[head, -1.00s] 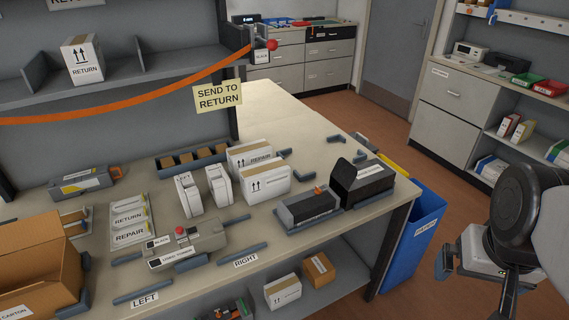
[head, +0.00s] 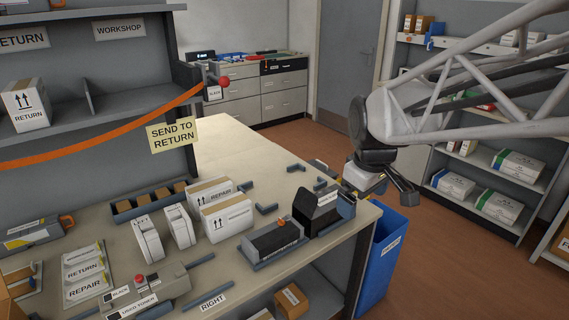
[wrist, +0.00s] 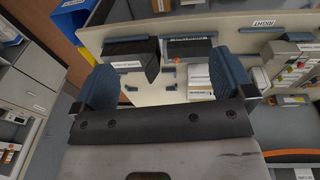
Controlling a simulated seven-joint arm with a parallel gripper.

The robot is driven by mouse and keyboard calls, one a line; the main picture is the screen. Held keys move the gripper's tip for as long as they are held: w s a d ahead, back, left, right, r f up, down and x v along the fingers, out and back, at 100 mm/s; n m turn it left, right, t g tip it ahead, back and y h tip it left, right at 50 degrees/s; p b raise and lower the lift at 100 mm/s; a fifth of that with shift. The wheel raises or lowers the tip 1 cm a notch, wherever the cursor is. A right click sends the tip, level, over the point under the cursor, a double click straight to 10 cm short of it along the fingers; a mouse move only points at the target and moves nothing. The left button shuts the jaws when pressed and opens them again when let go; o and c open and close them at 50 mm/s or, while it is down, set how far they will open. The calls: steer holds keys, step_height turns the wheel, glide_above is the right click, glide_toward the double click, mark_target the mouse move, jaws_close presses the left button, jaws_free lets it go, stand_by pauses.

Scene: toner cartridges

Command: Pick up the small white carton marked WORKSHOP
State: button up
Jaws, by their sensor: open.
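I see no carton that I can read as marked WORKSHOP. A white carton top (head: 262,314) shows on the shelf under the bench, cut off by the picture's lower edge, its marking out of view. Two white cartons marked REPAIR (head: 226,217) stand on the bench, and a white carton marked RETURN (head: 27,106) stands on the upper shelf. My gripper (head: 382,186) is beyond the bench's right end, above the blue bin, away from these cartons. In the wrist view my gripper (wrist: 168,82) is open, its two fingers wide apart, with nothing between them.
A WORKSHOP label (head: 120,29) is on the shelf unit at the upper left. An orange strap (head: 110,140) crosses in front of that shelf. Black devices (head: 272,240) stand near the bench's right end. The blue bin (head: 391,245) stands beside it.

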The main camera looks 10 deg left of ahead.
steer(key=w+a+f+n, duration=0.2)
steer(key=w+a+n, duration=0.3)
steer(key=w+a, duration=0.45)
steer(key=n+g, duration=0.2)
steer(key=n, duration=1)
glide_above(225, 204)
steer(key=f, duration=1.6)
steer(key=shift+w+d, duration=0.1)
steer(key=shift+d, duration=0.15)
steer(key=shift+a+f+n, duration=0.15)
steer(key=shift+a+n, duration=0.1)
steer(key=shift+n, duration=0.05)
steer(key=shift+f, duration=0.15)
steer(key=shift+f, duration=1.15)
steer(key=shift+f, duration=2.6)
